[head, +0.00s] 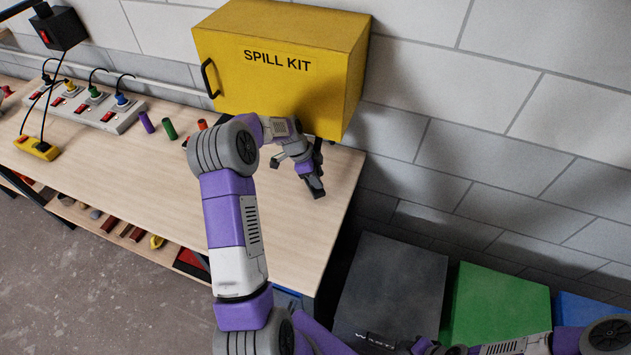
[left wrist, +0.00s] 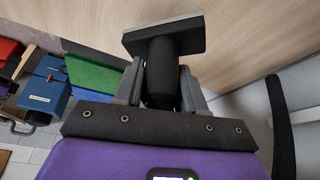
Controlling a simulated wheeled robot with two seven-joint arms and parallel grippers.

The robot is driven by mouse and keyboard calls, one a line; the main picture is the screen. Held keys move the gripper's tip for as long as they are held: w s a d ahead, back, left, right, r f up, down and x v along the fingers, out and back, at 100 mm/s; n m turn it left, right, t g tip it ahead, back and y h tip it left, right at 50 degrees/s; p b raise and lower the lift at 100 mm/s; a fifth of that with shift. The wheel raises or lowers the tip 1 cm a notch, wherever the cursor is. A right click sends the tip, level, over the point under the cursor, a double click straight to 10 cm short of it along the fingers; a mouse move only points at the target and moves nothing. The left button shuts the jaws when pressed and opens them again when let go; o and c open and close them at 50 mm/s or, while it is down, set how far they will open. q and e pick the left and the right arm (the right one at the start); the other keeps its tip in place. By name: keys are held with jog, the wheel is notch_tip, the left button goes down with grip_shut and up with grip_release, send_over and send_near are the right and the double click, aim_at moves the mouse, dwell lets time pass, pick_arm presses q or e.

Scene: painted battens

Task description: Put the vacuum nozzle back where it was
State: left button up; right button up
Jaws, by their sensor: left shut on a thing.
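The vacuum nozzle (left wrist: 165,42) is a dark grey piece with a flat wide head and a round black neck. In the left wrist view my left gripper (left wrist: 161,88) has a finger on each side of the neck and is shut on it. In the head view the nozzle (head: 317,187) is a small dark shape at the tip of my left gripper (head: 303,166). It is over the right end of the wooden workbench (head: 150,195), in front of the yellow box. I cannot tell whether it touches the top. My right gripper (head: 425,346) is partly cut off at the bottom edge.
The yellow spill kit box (head: 270,85) stands behind the left gripper. A power strip (head: 95,105) and coloured cylinders (head: 168,128) lie further left on the bench. A grey bin (head: 390,285) and a green bin (head: 498,300) stand right of the bench. The bench front is clear.

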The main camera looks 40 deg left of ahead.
aim_at(308, 183)
pick_arm(q)
notch_tip(308, 183, down, 3)
jog(key=shift+a+f, duration=0.15)
jog(key=shift+s, duration=0.1)
jog(key=o, duration=0.6)
jog(key=shift+f, duration=0.15)
jog(key=o, duration=0.4)
jog(key=shift+r, duration=0.4)
jog(key=v, duration=0.5)
jog(key=shift+a, duration=0.2)
jog(key=s+a, duration=0.2)
jog(key=a, duration=0.1)
jog(key=s+a+b, duration=0.1)
jog(key=s+a, duration=0.1)
jog(key=a, duration=0.1)
jog(key=s+a, duration=0.3)
jog(key=shift+a+f, duration=0.15)
jog(key=shift+f, duration=0.05)
